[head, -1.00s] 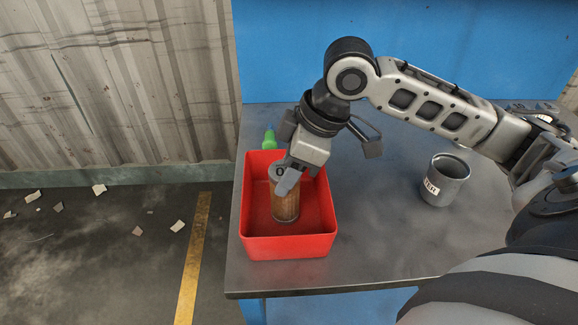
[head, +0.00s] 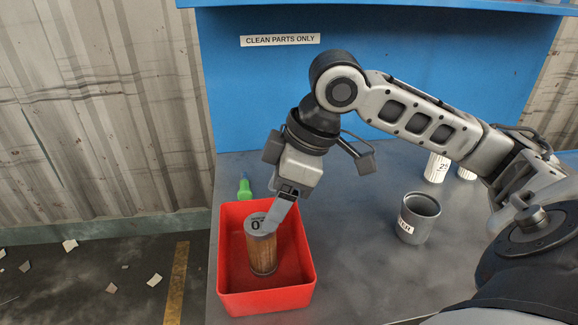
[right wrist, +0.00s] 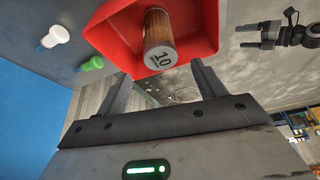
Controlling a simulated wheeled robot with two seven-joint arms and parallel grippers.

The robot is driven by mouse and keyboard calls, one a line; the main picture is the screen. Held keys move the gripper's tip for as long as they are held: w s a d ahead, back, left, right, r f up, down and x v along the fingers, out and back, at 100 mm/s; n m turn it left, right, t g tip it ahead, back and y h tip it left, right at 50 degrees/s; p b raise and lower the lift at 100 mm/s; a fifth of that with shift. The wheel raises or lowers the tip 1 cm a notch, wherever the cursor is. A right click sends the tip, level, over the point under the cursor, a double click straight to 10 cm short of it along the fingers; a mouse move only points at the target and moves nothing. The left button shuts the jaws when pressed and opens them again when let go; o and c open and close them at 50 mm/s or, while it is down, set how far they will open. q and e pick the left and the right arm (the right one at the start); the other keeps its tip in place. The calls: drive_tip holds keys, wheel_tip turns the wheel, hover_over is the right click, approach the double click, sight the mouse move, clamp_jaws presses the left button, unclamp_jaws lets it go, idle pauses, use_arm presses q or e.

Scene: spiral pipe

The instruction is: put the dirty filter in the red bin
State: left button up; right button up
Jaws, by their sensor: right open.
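The dirty filter (head: 262,254) is a brown pleated cylinder with a grey cap marked with a number. It stands upright inside the red bin (head: 228,300), and its cap reads "10" in the right wrist view (right wrist: 160,58). My right gripper (head: 268,228) is open, just above the filter at the cap's right edge in the head view. In the right wrist view its two fingers are spread, with the filter beyond their tips and nothing between them. My left gripper (right wrist: 246,37) shows at the upper right of the right wrist view, its fingers apart and empty; it is outside the head view.
A grey labelled cup (head: 420,222) stands on the grey bench (head: 350,275). White containers (head: 436,167) stand behind it. A green bottle (head: 245,190) stands behind the bin. A blue back panel reads "CLEAN PARTS ONLY" (head: 280,40). The bench's left edge is close to the bin.

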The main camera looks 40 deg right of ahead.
drive_tip(key=v, duration=0.6)
drive_tip(key=shift+s, duration=0.15)
idle(0.3)
